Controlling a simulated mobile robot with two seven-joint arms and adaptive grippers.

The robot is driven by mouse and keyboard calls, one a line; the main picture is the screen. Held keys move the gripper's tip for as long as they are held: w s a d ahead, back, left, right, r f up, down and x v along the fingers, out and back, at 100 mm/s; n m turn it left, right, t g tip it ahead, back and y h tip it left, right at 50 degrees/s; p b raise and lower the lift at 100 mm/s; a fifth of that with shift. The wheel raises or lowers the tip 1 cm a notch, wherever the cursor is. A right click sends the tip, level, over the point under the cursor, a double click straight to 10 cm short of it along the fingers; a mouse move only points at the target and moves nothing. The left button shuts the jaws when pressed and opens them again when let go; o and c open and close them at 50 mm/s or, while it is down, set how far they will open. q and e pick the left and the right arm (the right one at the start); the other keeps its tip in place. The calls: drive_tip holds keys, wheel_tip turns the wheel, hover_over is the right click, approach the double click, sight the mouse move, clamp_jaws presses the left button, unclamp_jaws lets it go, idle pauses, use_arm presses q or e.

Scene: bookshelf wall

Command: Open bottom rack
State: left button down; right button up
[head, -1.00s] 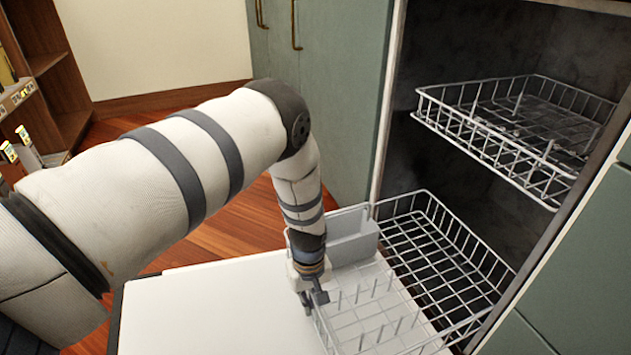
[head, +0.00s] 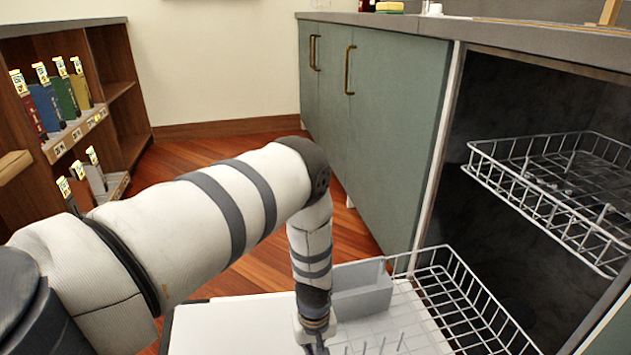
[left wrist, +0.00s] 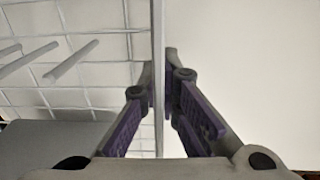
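The bottom rack (head: 455,285) is a white wire basket with a grey cutlery box (head: 362,290) at its far left corner. It extends out of the dark dishwasher cavity over the lowered white door (head: 235,325). My left gripper (head: 318,346) is at the rack's outer left edge, partly cut off by the lower frame border. In the left wrist view, the fingers of my left gripper (left wrist: 160,72) close in on both sides of the rack's rim wire (left wrist: 158,30). Rack tines show on the left there, and the plain door surface on the right. My right gripper is not in view.
The upper rack (head: 555,190) sits inside the cavity above. A green cabinet (head: 385,130) with brass handles stands left of the opening. A wooden bookshelf (head: 120,100) with several books is at far left. Wood floor (head: 225,150) lies open between them.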

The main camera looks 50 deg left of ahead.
use_arm(q)
drive_tip(key=c, duration=1.8)
unclamp_jaws()
wheel_tip(320, 180, up, 12)
drive_tip(key=shift+r, duration=0.1)
